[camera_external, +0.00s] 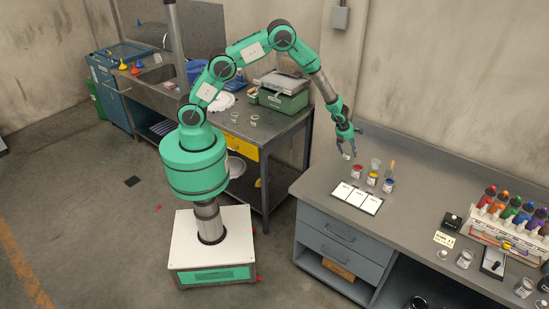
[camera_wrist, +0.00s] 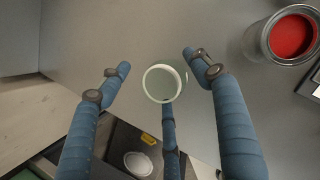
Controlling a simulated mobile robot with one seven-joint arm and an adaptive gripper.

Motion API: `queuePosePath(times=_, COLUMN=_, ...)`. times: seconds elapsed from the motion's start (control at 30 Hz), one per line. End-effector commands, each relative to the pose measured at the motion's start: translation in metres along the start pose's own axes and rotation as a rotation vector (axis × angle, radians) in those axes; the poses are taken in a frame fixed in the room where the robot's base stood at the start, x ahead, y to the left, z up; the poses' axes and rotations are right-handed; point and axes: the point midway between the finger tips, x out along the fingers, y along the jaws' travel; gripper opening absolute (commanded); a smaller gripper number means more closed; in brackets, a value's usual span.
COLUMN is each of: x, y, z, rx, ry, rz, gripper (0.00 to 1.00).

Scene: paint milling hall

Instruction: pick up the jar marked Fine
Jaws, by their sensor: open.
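A small pale, open-topped jar (camera_wrist: 162,84) stands between my spread fingers in the wrist view, with bare bench around it. Its rim faces the camera, and no marking on it can be read, so I cannot tell whether it is the one marked Fine. In the external view the jar (camera_external: 347,156) is a small pale shape just under my fingers, partly hidden. My gripper (camera_wrist: 157,62) is open, with fingers on both sides of the jar and one at the lower side. In the external view my gripper (camera_external: 346,143) hangs over the back left of the grey bench.
A can of red paint (camera_wrist: 292,38) stands right of my fingers. It is one of several small paint cans (camera_external: 372,179) on the bench, near a board with white cards (camera_external: 356,198). A rack of coloured bottles (camera_external: 505,232) stands at the right. The bench's left edge is close.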

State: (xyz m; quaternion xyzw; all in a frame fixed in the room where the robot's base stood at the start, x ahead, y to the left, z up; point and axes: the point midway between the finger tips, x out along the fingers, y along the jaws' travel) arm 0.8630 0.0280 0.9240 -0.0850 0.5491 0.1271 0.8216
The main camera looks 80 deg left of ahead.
Motion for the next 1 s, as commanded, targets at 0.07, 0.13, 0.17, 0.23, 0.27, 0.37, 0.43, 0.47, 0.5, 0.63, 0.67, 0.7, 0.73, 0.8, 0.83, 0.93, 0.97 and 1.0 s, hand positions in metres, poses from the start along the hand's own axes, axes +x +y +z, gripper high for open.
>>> queuePosePath(times=0.07, x=-0.0003, y=0.0000, z=0.0002, rx=0.000, ry=0.000, rz=0.000, gripper=0.64)
queuePosePath(times=0.13, x=-0.0004, y=0.0000, z=0.0002, rx=0.000, ry=0.000, rz=0.000, gripper=0.64)
queuePosePath(times=0.17, x=-0.0004, y=0.0001, z=0.0002, rx=0.000, ry=0.000, rz=0.000, gripper=0.64)
queuePosePath(times=0.23, x=-0.0004, y=0.0001, z=0.0001, rx=0.000, ry=0.000, rz=0.000, gripper=0.64)
queuePosePath(times=0.27, x=-0.0004, y=0.0001, z=0.0002, rx=0.000, ry=0.000, rz=0.000, gripper=0.64)
queuePosePath(times=0.37, x=-0.0004, y=0.0001, z=0.0002, rx=0.000, ry=0.000, rz=0.000, gripper=0.64)
queuePosePath(times=0.43, x=-0.0004, y=0.0001, z=0.0001, rx=0.000, ry=0.000, rz=0.000, gripper=0.64)
queuePosePath(times=0.47, x=-0.0004, y=0.0001, z=0.0001, rx=0.000, ry=0.000, rz=0.000, gripper=0.64)
queuePosePath(times=0.5, x=-0.0004, y=0.0001, z=0.0001, rx=0.000, ry=0.000, rz=0.000, gripper=0.56)
queuePosePath(times=0.63, x=-0.0004, y=0.0001, z=0.0001, rx=0.000, ry=0.000, rz=0.000, gripper=0.30)
queuePosePath(times=0.67, x=-0.0004, y=0.0001, z=0.0001, rx=0.000, ry=0.000, rz=0.000, gripper=0.25)
queuePosePath(times=0.7, x=-0.0003, y=0.0001, z=0.0001, rx=0.000, ry=0.000, rz=0.000, gripper=0.24)
queuePosePath(times=0.73, x=-0.0003, y=0.0001, z=0.0001, rx=0.000, ry=0.000, rz=0.000, gripper=0.24)
queuePosePath(times=0.8, x=-0.0003, y=0.0001, z=0.0001, rx=0.000, ry=0.000, rz=0.000, gripper=0.24)
queuePosePath(times=0.83, x=-0.0003, y=0.0001, z=0.0001, rx=0.000, ry=0.000, rz=0.000, gripper=0.24)
queuePosePath(times=0.93, x=-0.0003, y=0.0001, z=0.0000, rx=0.000, ry=0.000, rz=0.000, gripper=0.24)
queuePosePath(times=0.97, x=-0.0003, y=0.0001, z=0.0000, rx=0.000, ry=0.000, rz=0.000, gripper=0.24)
queuePosePath(times=1.0, x=-0.0004, y=0.0002, z=0.0000, rx=0.000, ry=0.000, rz=0.000, gripper=0.24)
